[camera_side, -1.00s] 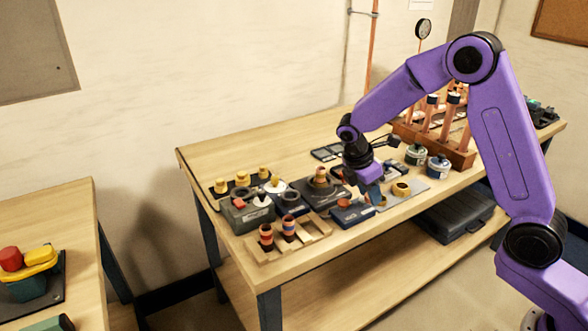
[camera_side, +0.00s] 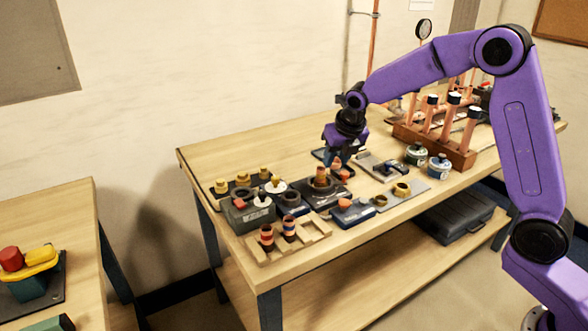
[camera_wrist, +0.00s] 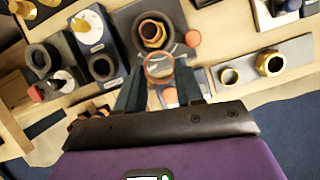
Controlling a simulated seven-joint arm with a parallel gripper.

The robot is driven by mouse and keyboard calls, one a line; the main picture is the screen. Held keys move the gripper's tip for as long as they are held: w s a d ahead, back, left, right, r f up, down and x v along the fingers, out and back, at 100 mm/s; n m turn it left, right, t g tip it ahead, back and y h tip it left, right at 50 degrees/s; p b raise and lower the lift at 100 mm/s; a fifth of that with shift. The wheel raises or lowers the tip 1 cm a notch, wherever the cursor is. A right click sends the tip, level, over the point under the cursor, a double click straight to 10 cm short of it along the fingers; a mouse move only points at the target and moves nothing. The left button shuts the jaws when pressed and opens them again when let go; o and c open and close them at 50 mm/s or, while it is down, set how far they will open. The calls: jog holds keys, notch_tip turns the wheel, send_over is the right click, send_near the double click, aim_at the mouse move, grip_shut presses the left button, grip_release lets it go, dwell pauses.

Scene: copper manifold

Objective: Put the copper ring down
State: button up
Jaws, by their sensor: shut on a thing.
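My gripper (camera_side: 334,160) is shut on the copper ring (camera_wrist: 159,66), which shows between the fingertips in the wrist view. My fingers point down, and the ring is held above the bench. In the side view the ring is small and largely hidden by my fingers. A dark square block (camera_side: 319,191) lies close by and carries an upright copper and brass fitting (camera_side: 320,177). In the wrist view the fitting (camera_wrist: 152,32) is just beyond the ring. I cannot tell the height gap between them.
A grey plate (camera_wrist: 288,53) with brass rings is on the right in the wrist view. A wooden rack (camera_side: 285,244) with banded cylinders stands at the front edge. Upright copper pipes (camera_side: 450,115) in a wooden base stand at the right.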

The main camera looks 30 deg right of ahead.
jog(key=w+f, duration=0.2)
jog(key=w, duration=0.2)
jog(key=w+a+f+n, duration=0.1)
jog(key=w+f, duration=0.2)
jog(key=w, duration=0.2)
jog(key=w+a+f+n, duration=0.1)
jog(key=w+f, duration=0.2)
jog(key=w, duration=0.2)
jog(key=shift+w+f+y, duration=0.15)
jog(key=shift+w+y, duration=0.1)
jog(key=shift+y, duration=0.15)
jog(key=shift+w+f, duration=0.3)
jog(key=shift+f, duration=1.55)
jog(key=shift+f, duration=0.1)
jog(key=o, duration=1)
